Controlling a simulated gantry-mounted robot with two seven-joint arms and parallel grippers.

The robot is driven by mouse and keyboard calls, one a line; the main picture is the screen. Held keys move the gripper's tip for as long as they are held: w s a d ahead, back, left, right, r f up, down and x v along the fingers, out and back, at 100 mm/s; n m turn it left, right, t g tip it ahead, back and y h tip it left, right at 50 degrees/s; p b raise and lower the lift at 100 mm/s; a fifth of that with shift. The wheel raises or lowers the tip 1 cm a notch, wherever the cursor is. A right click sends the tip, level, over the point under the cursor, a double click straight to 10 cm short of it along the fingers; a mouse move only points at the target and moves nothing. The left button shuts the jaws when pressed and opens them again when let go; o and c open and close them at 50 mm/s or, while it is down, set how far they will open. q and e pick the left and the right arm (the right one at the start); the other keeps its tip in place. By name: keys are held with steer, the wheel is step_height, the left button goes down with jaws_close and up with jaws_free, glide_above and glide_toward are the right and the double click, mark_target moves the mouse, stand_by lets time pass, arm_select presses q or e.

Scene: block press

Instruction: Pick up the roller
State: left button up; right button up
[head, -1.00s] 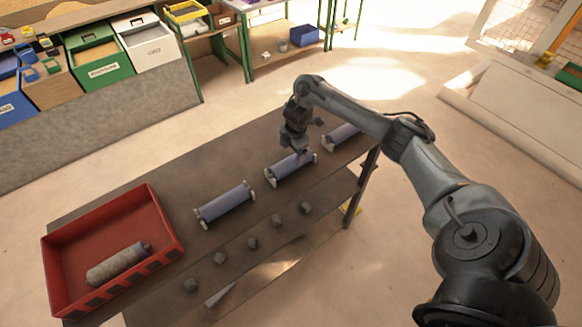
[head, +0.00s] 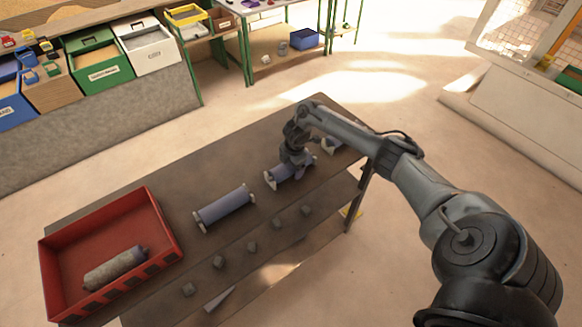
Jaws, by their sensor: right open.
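A speckled grey roller (head: 115,268) lies in the red tray (head: 172,232) at the table's left end. My right gripper (head: 293,171) is open and low over the middle roller, pointing down. The gripper and wrist cover part of that roller, so I cannot tell if the fingers touch it. My left gripper is not in view.
Green, white and blue bins (head: 101,64) line a counter at the back left. The table's surface behind the rollers is clear.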

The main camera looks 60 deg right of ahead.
steer(key=shift+c, duration=0.3)
steer(key=shift+r, duration=0.1)
steer(key=c, duration=1.6)
steer(key=shift+o, duration=0.2)
steer(key=shift+r, duration=0.15)
steer(key=shift+r, duration=0.45)
step_height(320, 180, up, 3)
steer(key=shift+s+r, duration=0.1)
steer(key=s+d+r, duration=0.2)
steer(key=s+r, duration=0.4)
steer(key=s, duration=0.5)
steer(key=shift+d+r, duration=0.15)
steer(key=shift+d, duration=0.05)
